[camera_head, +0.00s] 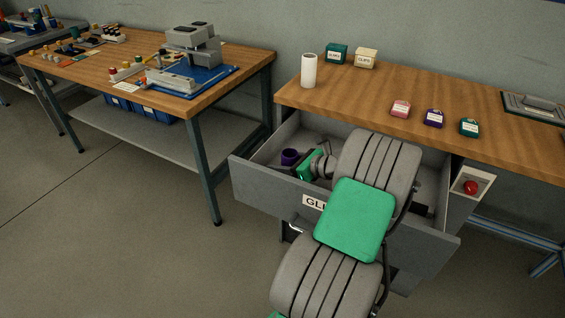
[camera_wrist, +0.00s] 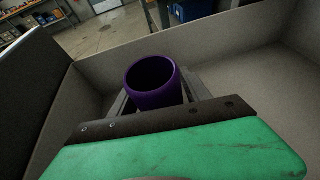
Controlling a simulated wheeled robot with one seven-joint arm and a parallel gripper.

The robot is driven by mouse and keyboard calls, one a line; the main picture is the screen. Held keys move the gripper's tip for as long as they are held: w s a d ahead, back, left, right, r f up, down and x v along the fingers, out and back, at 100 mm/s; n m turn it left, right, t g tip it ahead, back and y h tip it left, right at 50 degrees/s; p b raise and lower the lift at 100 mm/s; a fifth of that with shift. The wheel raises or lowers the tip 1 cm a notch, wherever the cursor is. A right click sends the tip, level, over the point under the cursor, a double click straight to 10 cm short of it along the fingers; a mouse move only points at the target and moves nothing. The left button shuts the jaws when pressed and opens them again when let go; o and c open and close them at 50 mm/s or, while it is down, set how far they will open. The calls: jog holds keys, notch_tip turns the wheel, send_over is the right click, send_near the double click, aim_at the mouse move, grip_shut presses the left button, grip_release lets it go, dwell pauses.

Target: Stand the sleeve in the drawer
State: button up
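The purple sleeve (camera_head: 289,157) is inside the open grey drawer (camera_head: 268,190), near its left end. In the wrist view the sleeve (camera_wrist: 153,86) shows its round open top, looks upright, and sits between the two grey fingers. My gripper (camera_head: 298,161) reaches down into the drawer from the right. In the wrist view my gripper (camera_wrist: 156,88) has a finger close against each side of the sleeve and appears shut on it. The sleeve's lower part is hidden, so I cannot tell if it touches the drawer floor.
Drawer walls (camera_wrist: 235,55) stand close around my gripper. The wooden worktop (camera_head: 350,92) above the drawer holds a white cylinder (camera_head: 309,71) and several small labelled boxes. A red button (camera_head: 471,187) is right of the drawer. Another bench (camera_head: 130,70) stands at the left.

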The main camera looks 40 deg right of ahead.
jog(key=shift+o, duration=0.2)
jog(key=shift+r, duration=0.15)
jog(key=p+v, duration=0.2)
jog(key=v, duration=1)
jog(key=shift+r, duration=0.1)
